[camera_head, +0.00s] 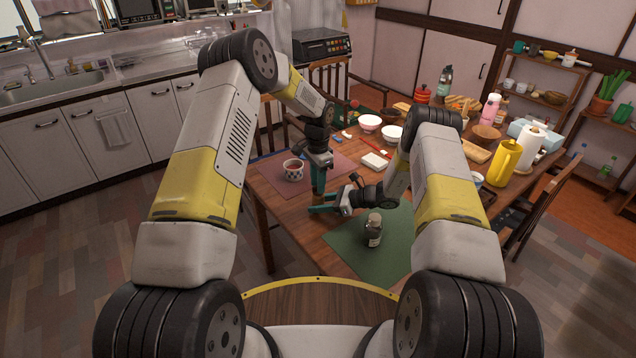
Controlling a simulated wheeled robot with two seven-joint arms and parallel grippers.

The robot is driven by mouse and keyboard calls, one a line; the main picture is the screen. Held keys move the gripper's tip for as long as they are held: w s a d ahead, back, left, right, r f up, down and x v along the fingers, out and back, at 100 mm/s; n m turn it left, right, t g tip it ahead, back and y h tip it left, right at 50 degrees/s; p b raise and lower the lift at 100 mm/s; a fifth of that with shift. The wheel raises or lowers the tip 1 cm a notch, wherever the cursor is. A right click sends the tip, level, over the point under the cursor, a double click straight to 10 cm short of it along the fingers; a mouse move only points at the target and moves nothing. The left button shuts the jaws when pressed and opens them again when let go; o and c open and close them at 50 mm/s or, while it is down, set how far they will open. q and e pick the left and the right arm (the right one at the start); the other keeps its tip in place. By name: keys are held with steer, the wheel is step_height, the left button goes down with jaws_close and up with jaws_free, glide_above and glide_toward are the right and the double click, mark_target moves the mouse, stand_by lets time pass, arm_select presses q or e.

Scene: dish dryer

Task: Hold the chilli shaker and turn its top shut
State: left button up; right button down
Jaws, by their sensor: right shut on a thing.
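A small bottle with a dark top and a pale label (374,230) stands upright on the green mat (360,262); it looks like a shaker, but I cannot read its label. My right gripper (322,209) lies low over the table, left of the bottle and apart from it, with its teal fingers pointing left. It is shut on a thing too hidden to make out. My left gripper (318,182) points down just above and behind the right fingers. Its fingers overlap in this view, so I cannot tell whether they are open. Whether the two grippers touch is unclear.
A patterned cup (293,170) stands on the pinkish mat (265,175), close left of my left gripper. A white block (375,161) and bowls (370,123) are behind. A yellow pitcher (507,162) and paper roll (530,150) crowd the right side. The green mat's front is clear.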

arm_select(q)
steer(key=shift+r, duration=0.1)
step_height(320, 180, up, 12)
stand_by(0.5)
stand_by(0.5)
arm_select(e)
steer(key=c, duration=0.8)
jaws_free()
